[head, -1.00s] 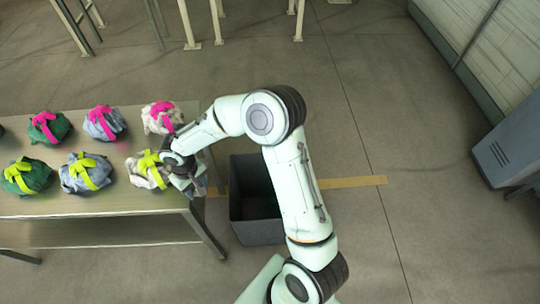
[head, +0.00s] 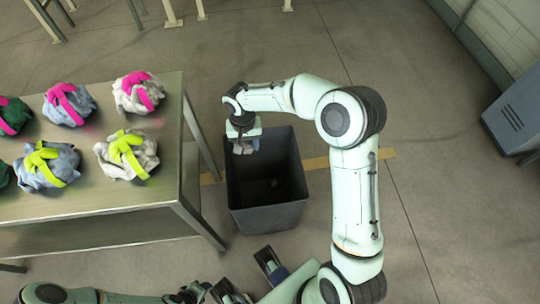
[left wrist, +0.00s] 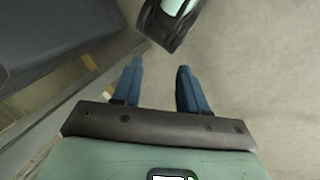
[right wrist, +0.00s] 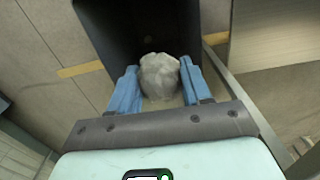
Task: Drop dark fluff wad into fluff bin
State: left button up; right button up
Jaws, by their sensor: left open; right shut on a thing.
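My right gripper (head: 244,140) is shut on a pale grey fluff wad (right wrist: 160,76), seen between the blue fingers in the right wrist view. It looks light rather than dark in this view. The wad hangs over the left side of the open dark grey fluff bin (head: 268,217), near the rim; its height above the bin is hard to tell. My left gripper (left wrist: 160,68) is open and empty over bare floor, with the bin's outside at upper left in the left wrist view.
A metal table (head: 110,210) stands left of the bin. On it lie several bundled sling bags, such as a whitish one with a lime strap (head: 112,158) and one with a pink strap (head: 128,95). A grey cabinet (head: 515,118) stands far right.

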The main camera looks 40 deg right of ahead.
jog(key=w+d+f+m+b, duration=0.2)
jog(key=d+f+m+b, duration=0.2)
jog(key=f, duration=0.3)
jog(key=shift+f+b, duration=0.3)
jog(key=shift+b, duration=0.15)
pick_arm(q)
jog(key=w+a+f+t+y+b, duration=0.1)
jog(key=w+a+f+b, duration=0.1)
jog(key=w+f+b, duration=0.3)
jog(key=w+a+f+t, duration=0.1)
jog(key=w+f, duration=0.2)
jog(key=f, duration=0.5)
pick_arm(e)
jog(key=d+f+m, duration=0.2)
jog(key=f, duration=0.1)
jog(key=d+f+m, duration=0.3)
jog(key=shift+w, duration=0.1)
jog(key=shift+f+b, duration=0.4)
jog(key=shift+b, duration=0.05)
pick_arm(q)
jog(key=s+a+f+n+g+b, duration=0.1)
jog(key=s+f+g+b, duration=0.1)
jog(key=s+f, duration=0.3)
jog(key=shift+s+a+f+b, duration=0.25)
jog(key=shift+s+f+b, duration=0.2)
jog(key=shift+b, duration=0.2)
pick_arm(e)
notch_tip(320, 180, down, 5)
jog(key=shift+r, duration=0.1)
jog(key=o, duration=1.1)
